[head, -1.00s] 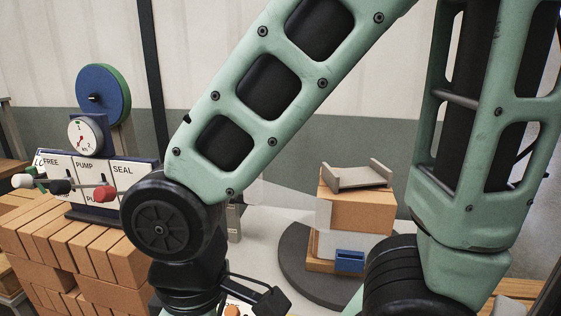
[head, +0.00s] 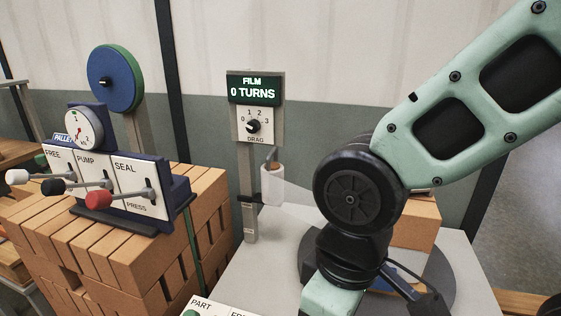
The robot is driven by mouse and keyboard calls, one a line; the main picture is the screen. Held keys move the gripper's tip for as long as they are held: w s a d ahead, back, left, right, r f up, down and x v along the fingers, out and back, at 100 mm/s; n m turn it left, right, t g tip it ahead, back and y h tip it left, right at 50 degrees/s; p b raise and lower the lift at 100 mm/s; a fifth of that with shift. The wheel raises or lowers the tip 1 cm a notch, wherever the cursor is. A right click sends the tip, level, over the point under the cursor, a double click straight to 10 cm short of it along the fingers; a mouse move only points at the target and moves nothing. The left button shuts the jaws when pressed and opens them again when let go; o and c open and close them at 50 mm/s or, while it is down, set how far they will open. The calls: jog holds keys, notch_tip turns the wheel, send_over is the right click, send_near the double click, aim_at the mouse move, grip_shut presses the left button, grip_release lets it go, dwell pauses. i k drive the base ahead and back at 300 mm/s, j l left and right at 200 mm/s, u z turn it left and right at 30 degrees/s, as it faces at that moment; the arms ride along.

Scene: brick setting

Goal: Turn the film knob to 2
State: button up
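My arm's lower links stand right of the post and run down to the bottom edge. My gripper's fingers do not show.
A white film roll (head: 272,185) hangs on the post below the knob. A lever panel (head: 118,185) with white, black and red handles stands on stacked bricks (head: 140,255) at left. A dark turntable (head: 440,275) with bricks sits behind my arm.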

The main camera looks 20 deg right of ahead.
aim_at(252, 126)
jog(key=j+z, duration=0.25)
jog(key=j, duration=0.5)
jog(key=i+j+z, duration=0.1)
jog(key=j+z, duration=0.15)
jog(key=j, duration=0.5)
